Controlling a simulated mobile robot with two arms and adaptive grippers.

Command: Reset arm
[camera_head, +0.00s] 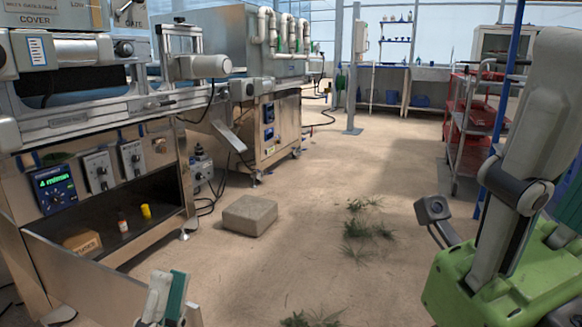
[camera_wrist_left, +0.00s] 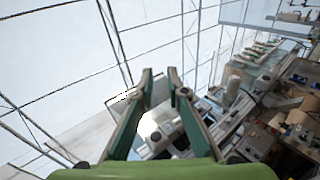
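My left gripper (camera_head: 166,298) comes up at the bottom edge of the head view, only its finger ends in frame. In the left wrist view my left gripper (camera_wrist_left: 160,72) shows two dark green-padded fingers with a gap between them and nothing in it. It is open and points up towards the glass roof. At the right edge of the head view a large green gripper body with grey finger links stands very close; it appears to be my right gripper.
The steel seeder machine (camera_head: 75,123) stands close on the left, with a control shelf below. A grey block (camera_head: 249,215) lies on the floor. Grass tufts (camera_head: 366,230) grow mid-floor. A red cart (camera_head: 468,120) stands at the back right. The central floor is mostly free.

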